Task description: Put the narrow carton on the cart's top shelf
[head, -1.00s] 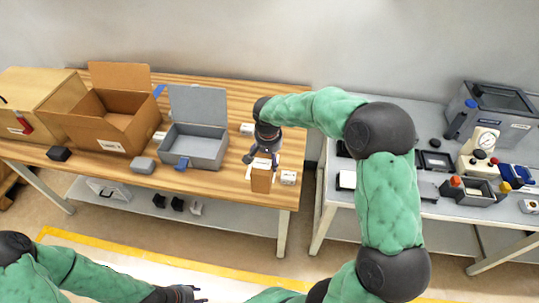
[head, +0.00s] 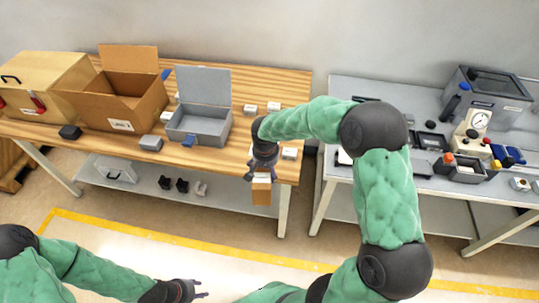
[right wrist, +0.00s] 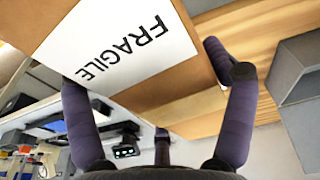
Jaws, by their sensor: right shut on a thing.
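The narrow carton (head: 262,195) is brown with a white top patch. My right gripper (head: 261,176) is shut on it from above and holds it at the front edge of the wooden table, its lower part showing in front of that edge. In the right wrist view the carton (right wrist: 165,92) fills the upper left, with a white FRAGILE label, and the gripper's fingers (right wrist: 150,75) lie on either side of it. My left gripper (head: 200,290) is empty at the bottom of the head view, its fingers apart. I cannot make out a cart in these views.
The wooden table (head: 285,90) bears an open cardboard box (head: 120,100), a grey open-lidded box (head: 205,128), a wooden case (head: 45,80) and small boxes. A grey bench (head: 350,90) with instruments stands right, across a narrow gap. Floor with yellow lines (head: 150,232) is clear in front.

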